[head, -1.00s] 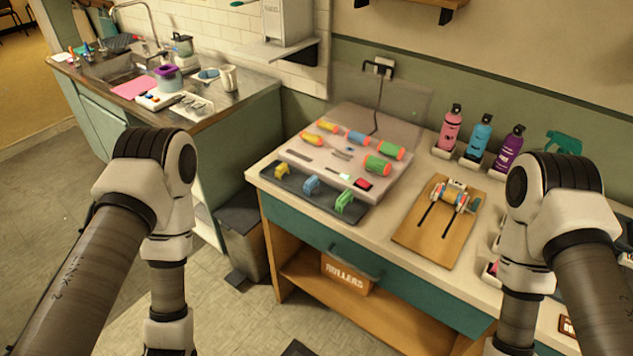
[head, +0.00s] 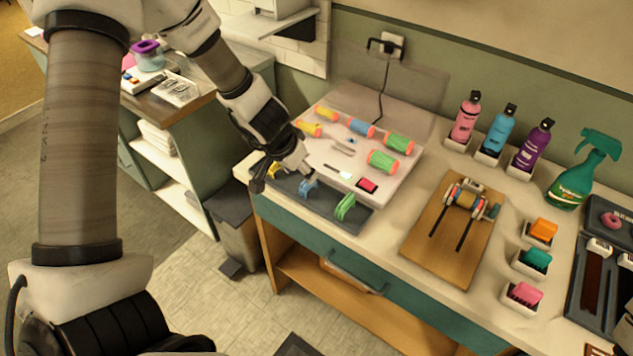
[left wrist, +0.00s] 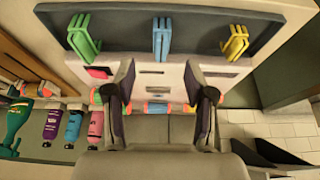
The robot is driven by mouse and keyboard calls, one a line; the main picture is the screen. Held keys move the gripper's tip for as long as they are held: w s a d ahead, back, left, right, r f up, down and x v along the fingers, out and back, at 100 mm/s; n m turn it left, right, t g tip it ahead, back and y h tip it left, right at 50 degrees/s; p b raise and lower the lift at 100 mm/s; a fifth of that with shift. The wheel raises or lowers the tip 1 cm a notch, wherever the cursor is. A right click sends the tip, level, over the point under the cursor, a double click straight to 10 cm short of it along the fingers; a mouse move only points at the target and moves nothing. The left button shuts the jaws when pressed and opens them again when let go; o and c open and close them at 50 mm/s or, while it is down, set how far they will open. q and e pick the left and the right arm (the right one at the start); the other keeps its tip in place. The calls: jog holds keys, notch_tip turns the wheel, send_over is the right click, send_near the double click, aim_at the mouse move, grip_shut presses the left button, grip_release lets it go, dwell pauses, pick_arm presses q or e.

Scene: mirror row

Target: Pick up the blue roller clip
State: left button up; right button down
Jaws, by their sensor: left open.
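The blue roller clip (head: 308,187) stands in the middle of a dark grey tray (head: 362,222) at the front left of the counter. A yellow clip (head: 273,170) is on its left and a green clip (head: 345,207) on its right. My left gripper (head: 282,172) is open and empty, over the left part of the tray and close to the blue clip. In the left wrist view the blue clip (left wrist: 162,38) lies beyond the open fingertips (left wrist: 159,75), in line with the gap between them and apart from them. My right gripper is not in view.
A white roller set (head: 340,174) with several coloured rollers sits just behind the tray. A wooden board (head: 425,250) with a roller device is to the right. Bottles (head: 494,137) and a green spray bottle (head: 575,180) stand farther right. The counter between tray and board is clear.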

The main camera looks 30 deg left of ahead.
aim_at(308, 186)
pick_arm(q)
jog(key=b+x, duration=0.1)
jog(key=x, duration=0.1)
jog(key=b+x, duration=0.1)
jog(key=x, duration=0.2)
jog(key=b+x, duration=0.1)
jog(key=x, duration=0.1)
jog(key=shift+w+a+f+b, duration=0.1)
jog(key=shift+w+f+b, duration=0.1)
jog(key=shift+w+b, duration=0.25)
jog(key=shift+r, duration=0.2)
jog(key=c, duration=1)
